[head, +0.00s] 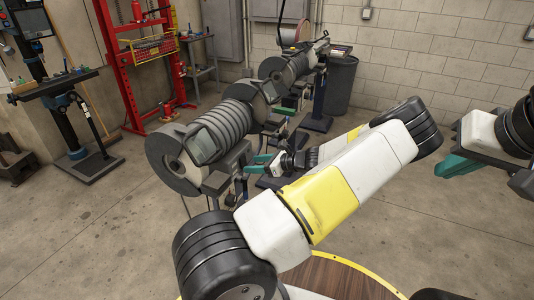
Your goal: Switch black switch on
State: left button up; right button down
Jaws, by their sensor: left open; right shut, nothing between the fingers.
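The black switch cannot be made out; it is too small or hidden. A grey machine with large round wheels (178,160) and a ribbed body stands at centre left. My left gripper (259,164), with teal fingers, is beside this machine on its right, low near its front mount. It is open, and I see nothing between its fingers. Whether it touches the machine cannot be told. My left arm, white with a yellow band, crosses the foreground and hides part of the floor. My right gripper (452,169), also teal, is shut and empty at the right, away from the machine.
A second similar machine (285,68) stands behind, beside a dark bin (340,84). A red press frame (112,65) and a drill press (62,95) stand at the left. The concrete floor (110,225) is clear at front left. A block wall closes the back.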

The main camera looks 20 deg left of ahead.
pick_arm(q)
jog(key=shift+x, duration=1.2)
grip_shut()
jog(key=shift+f+y, duration=0.2)
jog(key=shift+y, duration=0.5)
jog(key=shift+f+y, duration=0.2)
jog(key=shift+y, duration=0.5)
grip_release()
